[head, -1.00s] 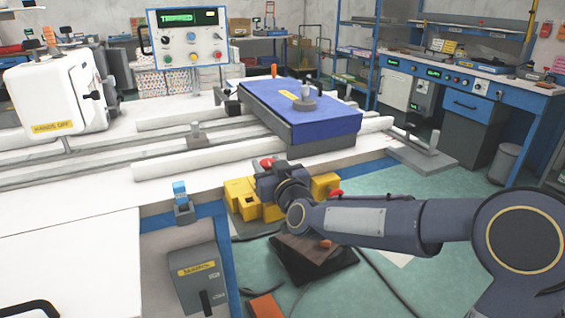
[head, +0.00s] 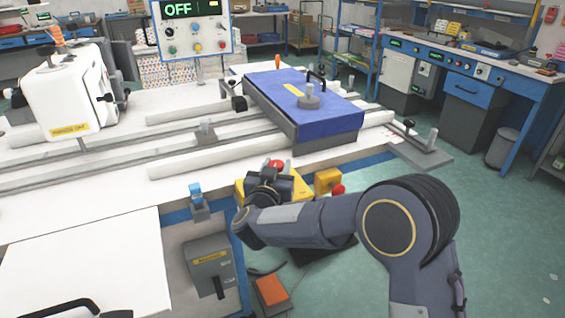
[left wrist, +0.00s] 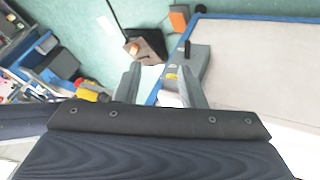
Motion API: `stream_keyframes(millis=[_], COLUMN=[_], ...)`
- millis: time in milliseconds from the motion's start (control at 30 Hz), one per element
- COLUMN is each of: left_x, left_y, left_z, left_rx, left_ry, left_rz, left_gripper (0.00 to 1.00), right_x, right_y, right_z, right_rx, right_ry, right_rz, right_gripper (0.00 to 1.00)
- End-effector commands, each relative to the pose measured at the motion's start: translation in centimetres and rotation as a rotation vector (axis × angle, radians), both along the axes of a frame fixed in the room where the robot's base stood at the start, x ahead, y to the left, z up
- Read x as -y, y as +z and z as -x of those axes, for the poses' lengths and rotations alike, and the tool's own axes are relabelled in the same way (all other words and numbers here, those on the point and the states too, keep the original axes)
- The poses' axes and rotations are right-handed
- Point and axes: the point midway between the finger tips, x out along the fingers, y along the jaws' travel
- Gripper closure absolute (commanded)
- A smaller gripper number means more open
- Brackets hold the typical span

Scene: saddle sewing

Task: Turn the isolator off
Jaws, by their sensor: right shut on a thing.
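The isolator (head: 209,262) is a grey box with a yellow label on the bench's front side, low in the head view. Its black lever (head: 219,287) points down. It also shows in the left wrist view (left wrist: 200,62), beyond my left gripper. My left gripper (left wrist: 160,88) has its two fingers wide apart and nothing between them; it is not in the head view. My right gripper (head: 275,172) is at the yellow control box (head: 300,186), closed around a red button (head: 276,163); the hand hides much of the contact.
A blue-covered block (head: 300,95) lies on the bench rails. A white machine head (head: 75,90) stands at left. A blue-topped switch (head: 196,196) sits at the bench edge above the isolator. An orange pedal (head: 270,290) is on the floor.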

Motion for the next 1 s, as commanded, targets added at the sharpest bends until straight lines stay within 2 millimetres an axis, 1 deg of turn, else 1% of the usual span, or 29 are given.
stream_keyframes(millis=[467, 500, 600, 633, 867, 1000], left_x=[0.0, 0.0, 0.0, 0.0, 0.0, 0.0], left_y=[0.13, 0.13, 0.13, 0.13, 0.13, 0.11], left_z=[0.0, 0.0, 0.0, 0.0, 0.0, 0.0], left_rx=[0.0, 0.0, 0.0, 0.0, 0.0, 0.0], left_ry=[0.0, 0.0, 0.0, 0.0, 0.0, 0.0], left_rz=[0.0, 0.0, 0.0, 0.0, 0.0, 0.0], left_gripper=[0.64, 0.64, 0.64, 0.64, 0.64, 0.64], right_x=[-0.09, -0.09, -0.09, -0.08, -0.08, -0.32], right_y=[-0.02, -0.01, 0.0, 0.0, 0.02, 0.04], right_z=[-0.03, -0.03, -0.03, -0.03, -0.02, 0.78], right_rx=[0.0, 0.001, 0.0, 0.0, 0.0, 0.001], right_ry=[-0.012, -0.012, -0.012, -0.012, -0.011, -0.01], right_rz=[-0.002, -0.003, -0.002, -0.002, -0.002, -0.002], right_gripper=[1.0, 0.57, 0.44, 0.42, 0.42, 0.42])
